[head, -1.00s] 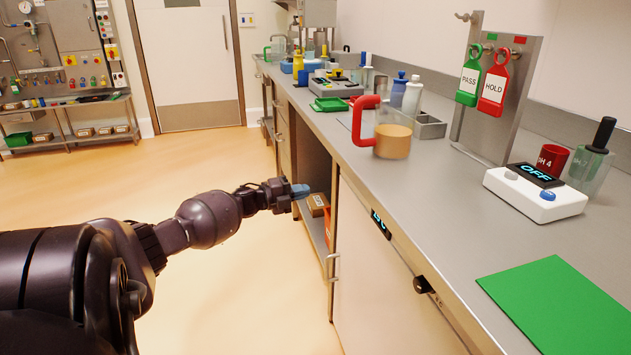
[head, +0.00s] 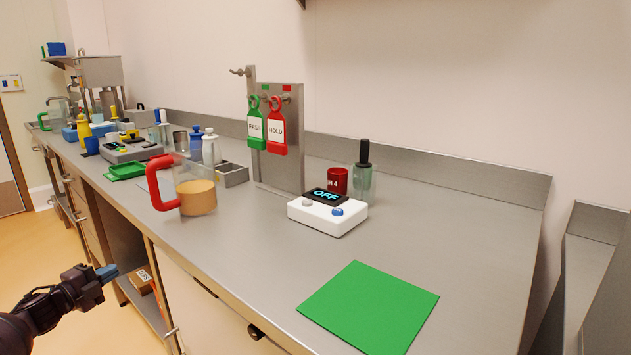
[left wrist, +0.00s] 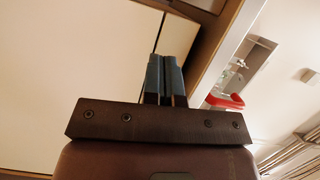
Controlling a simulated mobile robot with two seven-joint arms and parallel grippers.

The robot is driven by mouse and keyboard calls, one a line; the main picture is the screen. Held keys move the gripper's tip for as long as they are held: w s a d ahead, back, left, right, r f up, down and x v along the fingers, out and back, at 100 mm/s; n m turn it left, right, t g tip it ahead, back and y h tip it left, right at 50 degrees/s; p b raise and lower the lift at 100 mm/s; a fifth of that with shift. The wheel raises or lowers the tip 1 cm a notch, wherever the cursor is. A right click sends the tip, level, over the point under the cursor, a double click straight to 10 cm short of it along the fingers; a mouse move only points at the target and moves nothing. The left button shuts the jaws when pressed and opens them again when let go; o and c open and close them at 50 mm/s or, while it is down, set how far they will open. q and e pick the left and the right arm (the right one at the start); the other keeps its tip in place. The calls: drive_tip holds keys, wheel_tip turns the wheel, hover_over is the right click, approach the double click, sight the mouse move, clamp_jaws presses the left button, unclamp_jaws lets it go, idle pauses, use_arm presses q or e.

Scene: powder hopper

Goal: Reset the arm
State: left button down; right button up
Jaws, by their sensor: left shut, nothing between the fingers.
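My left gripper (head: 108,272) is at the lower left in the head view, in front of the bench and below its top. Its blue fingertips are together with nothing between them. The left wrist view shows the two fingers (left wrist: 165,75) side by side and touching, close to pale cabinet fronts (left wrist: 70,60). My right gripper is in neither view.
The steel bench top (head: 250,250) holds a red-handled jug (head: 196,197) with tan contents, a white device (head: 328,214) reading OFF, and a green mat (head: 370,305). A stand carries a green PASS tag (head: 256,130) and a red HOLD tag (head: 277,133). An open shelf bay (head: 125,245) lies below.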

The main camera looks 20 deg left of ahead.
use_arm(q)
drive_tip(key=s+d+f+n+g, duration=0.1)
drive_tip(key=s+d+f+n, duration=0.3)
drive_tip(key=d, duration=0.5)
drive_tip(key=s+d+f+n+g, duration=0.1)
drive_tip(key=s+d+f+g, duration=0.15)
drive_tip(key=d+f, duration=0.45)
drive_tip(key=s+d+f+n, duration=0.3)
drive_tip(key=s+d, duration=0.2)
drive_tip(key=d, duration=0.6)
drive_tip(key=s+d+n+g, duration=0.2)
drive_tip(key=s+d+n, duration=0.1)
drive_tip(key=s+d, duration=0.75)
drive_tip(key=s+d+n+g, duration=0.25)
drive_tip(key=s+d, duration=0.45)
drive_tip(key=s, duration=0.6)
wheel_tip(320, 180, up, 9)
drive_tip(key=n+t+p, duration=0.1)
drive_tip(key=n+p, duration=0.1)
drive_tip(key=p, duration=1.2)
drive_tip(key=shift+w+a+r+y, duration=0.2)
drive_tip(key=shift+w+a+y, duration=0.05)
drive_tip(key=shift+w+y, duration=0.1)
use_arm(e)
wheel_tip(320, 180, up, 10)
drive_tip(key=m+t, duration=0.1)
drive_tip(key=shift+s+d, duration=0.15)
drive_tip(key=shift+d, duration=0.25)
